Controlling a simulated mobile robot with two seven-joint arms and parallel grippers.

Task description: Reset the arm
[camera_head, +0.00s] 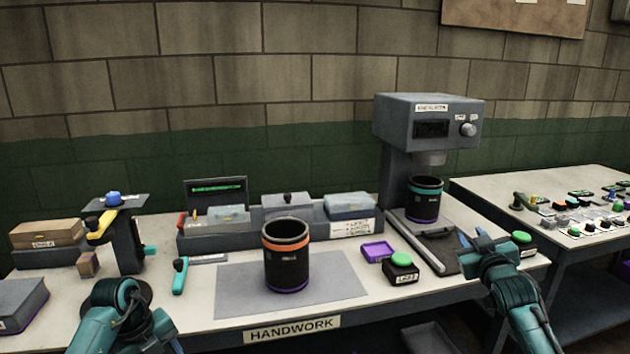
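My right arm comes in at the lower right. Its gripper (472,238) is over the table's right end, just right of the press base, with two finger tips apart and nothing seen between them. My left arm (118,312) is at the lower left, bent in front of the table; its fingers are not clearly shown. A dark sleeve with an orange band (287,262) stands upright on the grey mat (236,297). Another dark sleeve with a teal band (424,200) stands upright under the head of the grey press (430,118). Both grippers are apart from the sleeves.
Green buttons (402,261) and (521,238) sit on the table near the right arm. A purple tray (377,252), a teal-handled tool (180,277), grey bins (216,228) and a yellow-armed stand (124,240) are also on it. A second table (500,190) holds small parts.

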